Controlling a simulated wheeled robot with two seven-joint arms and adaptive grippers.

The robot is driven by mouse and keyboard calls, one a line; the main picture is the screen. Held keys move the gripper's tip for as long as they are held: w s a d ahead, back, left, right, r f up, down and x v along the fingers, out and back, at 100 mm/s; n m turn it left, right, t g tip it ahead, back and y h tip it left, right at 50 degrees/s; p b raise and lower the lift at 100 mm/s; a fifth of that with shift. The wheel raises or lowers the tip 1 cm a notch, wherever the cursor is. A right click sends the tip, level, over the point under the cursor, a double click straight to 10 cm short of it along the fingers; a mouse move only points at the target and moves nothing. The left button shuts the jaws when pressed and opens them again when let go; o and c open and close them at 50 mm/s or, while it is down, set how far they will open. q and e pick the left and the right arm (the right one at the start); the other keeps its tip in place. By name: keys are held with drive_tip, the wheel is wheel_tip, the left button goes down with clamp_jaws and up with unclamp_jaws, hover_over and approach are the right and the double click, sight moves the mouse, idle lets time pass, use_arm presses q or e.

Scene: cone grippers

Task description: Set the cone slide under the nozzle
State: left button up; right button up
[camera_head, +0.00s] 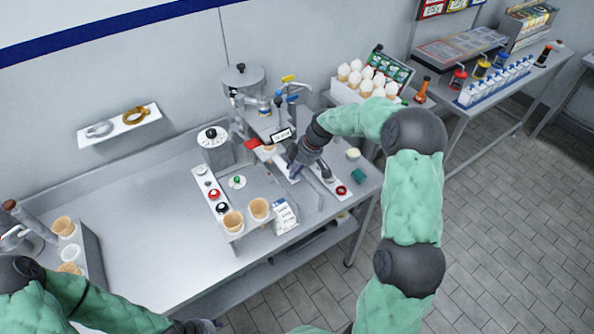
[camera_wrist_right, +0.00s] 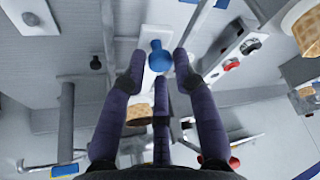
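A white slide plate with a blue knob (camera_wrist_right: 158,55) shows in the right wrist view, and a waffle cone (camera_wrist_right: 138,112) shows behind my fingers. My right gripper (camera_wrist_right: 160,60) has its fingertips apart, one on each side of the knob, with gaps visible. In the head view my right gripper (camera_head: 292,165) is over the slide area in front of the dispenser (camera_head: 238,85), and its hand hides much of the slide. A tan cone rim (camera_head: 270,148) shows just left of it; the nozzle above is hard to make out. My left gripper (camera_head: 200,325) is partly cut off at the bottom edge.
Two waffle cones (camera_head: 259,208) stand in a holder near the table's front edge, beside a white card (camera_head: 284,215). A control strip with a red button (camera_head: 215,193) is left of the slide. The left of the steel table (camera_head: 140,230) is clear.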

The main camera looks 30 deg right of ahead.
drive_tip(key=shift+o, duration=0.7)
drive_tip(key=shift+w+a, duration=0.15)
drive_tip(key=shift+w, duration=0.1)
drive_tip(key=shift+s, duration=0.15)
drive_tip(key=shift+r, duration=0.1)
drive_tip(key=v, duration=1.1)
drive_tip(key=shift+d+r, duration=0.2)
drive_tip(key=shift+r, duration=0.1)
